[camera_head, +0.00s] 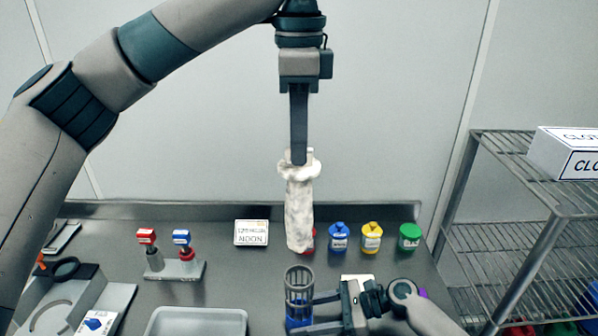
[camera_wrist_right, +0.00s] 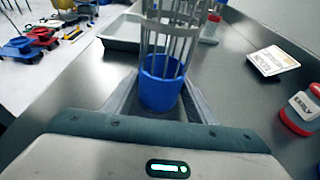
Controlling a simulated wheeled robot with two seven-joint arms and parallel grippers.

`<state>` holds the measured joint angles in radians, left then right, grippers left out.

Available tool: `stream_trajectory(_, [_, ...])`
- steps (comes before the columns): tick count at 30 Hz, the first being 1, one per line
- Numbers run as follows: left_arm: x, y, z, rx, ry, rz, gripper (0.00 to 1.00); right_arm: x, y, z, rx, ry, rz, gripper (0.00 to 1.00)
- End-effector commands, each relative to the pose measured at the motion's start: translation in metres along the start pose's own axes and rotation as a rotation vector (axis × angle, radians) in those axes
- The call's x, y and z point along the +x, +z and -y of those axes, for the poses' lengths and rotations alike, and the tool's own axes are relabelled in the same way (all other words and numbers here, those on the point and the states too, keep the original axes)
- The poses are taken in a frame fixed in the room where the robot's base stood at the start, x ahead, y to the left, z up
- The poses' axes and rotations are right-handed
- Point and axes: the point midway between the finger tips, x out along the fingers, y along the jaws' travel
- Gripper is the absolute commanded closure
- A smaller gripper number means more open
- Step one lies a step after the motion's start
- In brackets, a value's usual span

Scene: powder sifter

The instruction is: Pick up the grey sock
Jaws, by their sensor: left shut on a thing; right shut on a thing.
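A pale, off-white to light grey sock (camera_head: 299,210) hangs upright in the head view. My left gripper (camera_head: 303,157) is shut on its top end and holds it above the counter. Its lower end is above and slightly behind a grey slotted cage (camera_head: 299,283) in a blue cup. My right gripper (camera_head: 313,312) is shut on this blue cup; the right wrist view shows its fingers on both sides of the blue cup (camera_wrist_right: 160,92), with the cage (camera_wrist_right: 172,35) rising from it. The sock is not seen in the right wrist view.
Blue (camera_head: 339,238), yellow (camera_head: 371,238) and green (camera_head: 409,237) jars stand at the back; a red one is partly hidden by the sock. A NOON card (camera_head: 251,233), a stamp stand (camera_head: 175,270) and a grey tray (camera_head: 197,318) lie left. A wire shelf (camera_head: 520,220) stands right.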

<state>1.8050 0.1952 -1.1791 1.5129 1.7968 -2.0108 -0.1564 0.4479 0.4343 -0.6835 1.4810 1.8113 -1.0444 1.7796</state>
Motion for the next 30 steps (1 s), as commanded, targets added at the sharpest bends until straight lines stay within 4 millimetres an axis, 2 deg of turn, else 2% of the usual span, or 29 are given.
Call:
stream_trajectory(6, [-0.017, 0.000, 0.000, 0.000, 0.000, -0.001, 1.00, 0.000, 0.000, 0.000, 0.000, 0.000, 0.000, 0.62])
stream_trajectory(22, [-0.018, 0.000, 0.000, 0.001, 0.000, -0.001, 1.00, 0.000, 0.000, 0.000, 0.000, 0.000, 0.001, 0.62])
stream_trajectory(23, [-0.018, 0.000, 0.000, 0.001, 0.000, -0.001, 1.00, 0.000, 0.000, 0.000, 0.000, 0.000, 0.001, 0.44])
stream_trajectory(25, [-0.018, 0.000, 0.000, 0.001, 0.000, -0.001, 1.00, 0.000, 0.000, 0.000, 0.000, 0.000, 0.001, 0.28])
stream_trajectory(30, [-0.018, 0.000, 0.000, 0.001, 0.000, -0.001, 1.00, 0.000, 0.000, 0.000, 0.000, 0.000, 0.000, 0.27])
